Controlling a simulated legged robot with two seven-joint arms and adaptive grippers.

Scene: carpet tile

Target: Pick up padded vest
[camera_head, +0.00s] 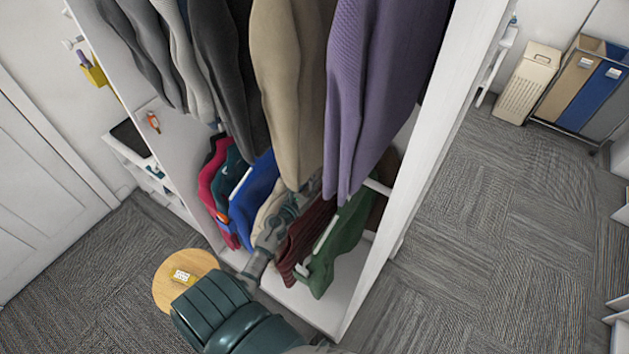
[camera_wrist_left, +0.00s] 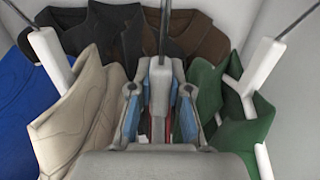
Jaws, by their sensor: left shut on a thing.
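A maroon garment with padded-looking ribs, which I take for the padded vest (camera_head: 308,236), hangs low in the white wardrobe, between a beige garment (camera_head: 272,212) and a green one (camera_head: 343,245). My left gripper (camera_head: 308,190) reaches in at the top of this maroon vest. In the left wrist view my left gripper (camera_wrist_left: 160,95) is shut around the white hanger top below a dark hook, with a little red showing between the fingers. Most of the vest is hidden there by the gripper. The beige (camera_wrist_left: 85,120) and green (camera_wrist_left: 245,125) garments flank it closely. My right gripper is out of view.
Long garments, including a tan one (camera_head: 288,80) and a purple one (camera_head: 375,90), hang above my arm. A blue garment (camera_head: 255,190) hangs to the left. A round wooden stool (camera_head: 165,290) stands before the wardrobe. The carpet (camera_head: 480,230) at right is clear.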

